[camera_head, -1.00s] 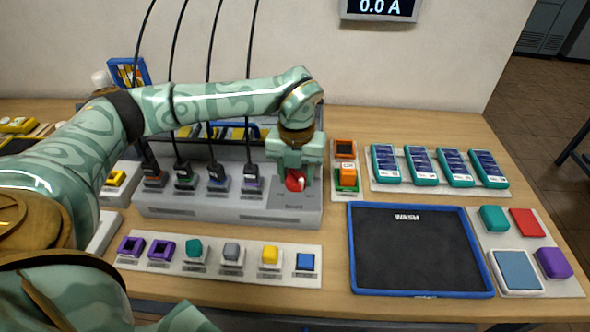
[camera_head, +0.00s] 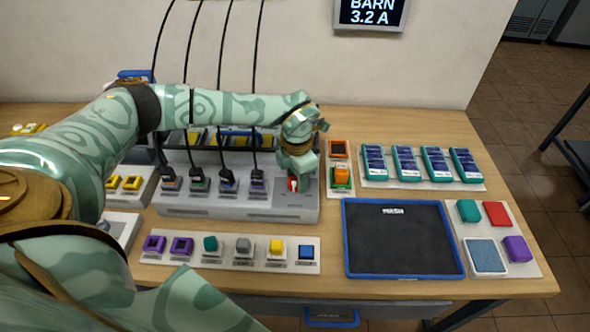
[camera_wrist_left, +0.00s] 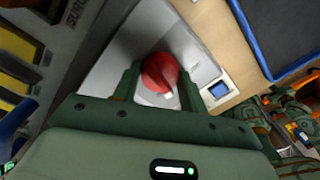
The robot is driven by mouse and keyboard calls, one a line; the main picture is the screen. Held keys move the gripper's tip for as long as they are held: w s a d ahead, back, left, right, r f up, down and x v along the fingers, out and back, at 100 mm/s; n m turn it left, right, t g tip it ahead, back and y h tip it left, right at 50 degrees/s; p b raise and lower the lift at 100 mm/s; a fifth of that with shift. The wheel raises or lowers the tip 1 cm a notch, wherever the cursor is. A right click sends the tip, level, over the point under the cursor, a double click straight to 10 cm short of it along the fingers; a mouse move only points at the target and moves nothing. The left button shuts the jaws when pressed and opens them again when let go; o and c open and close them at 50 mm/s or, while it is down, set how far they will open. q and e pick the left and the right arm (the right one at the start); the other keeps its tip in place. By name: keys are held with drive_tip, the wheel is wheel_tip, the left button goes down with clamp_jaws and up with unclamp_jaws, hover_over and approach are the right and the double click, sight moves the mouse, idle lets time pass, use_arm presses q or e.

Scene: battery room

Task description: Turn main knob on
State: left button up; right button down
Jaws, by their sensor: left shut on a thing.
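The red main knob (camera_head: 293,184) sits on the right end of the grey charger panel (camera_head: 230,207). It has a white mark on it. My left gripper (camera_head: 297,178) reaches down to the knob from above and is shut on it. In the left wrist view the red knob (camera_wrist_left: 160,74) sits between the two green fingers of my left gripper (camera_wrist_left: 158,86), with its white mark toward the lower right. My right gripper does not show.
A wall display (camera_head: 371,12) reads "BARN 3.2 A". Black cables hang to plugs on the panel left of the knob. An orange block (camera_head: 341,173) stands close right of the knob. A blue-rimmed tray (camera_head: 347,240) and teal battery packs (camera_head: 437,163) lie further right.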

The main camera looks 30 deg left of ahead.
use_arm(q)
drive_tip(key=m+p, duration=0.1)
drive_tip(key=m, duration=0.1)
drive_tip(key=shift+r+m+p, duration=0.2)
drive_tip(key=shift+m+p, duration=0.15)
drive_tip(key=shift+m, duration=0.05)
drive_tip(key=shift+f+m+p, duration=0.1)
drive_tip(key=shift+m+p, duration=0.75)
drive_tip(key=shift+m, duration=0.75)
drive_tip(key=shift+w, duration=0.1)
drive_tip(key=o, duration=1)
drive_tip(key=shift+c, duration=0.2)
wheel_tip(320, 180, up, 16)
drive_tip(key=p, duration=0.1)
drive_tip(key=shift+p, duration=0.4)
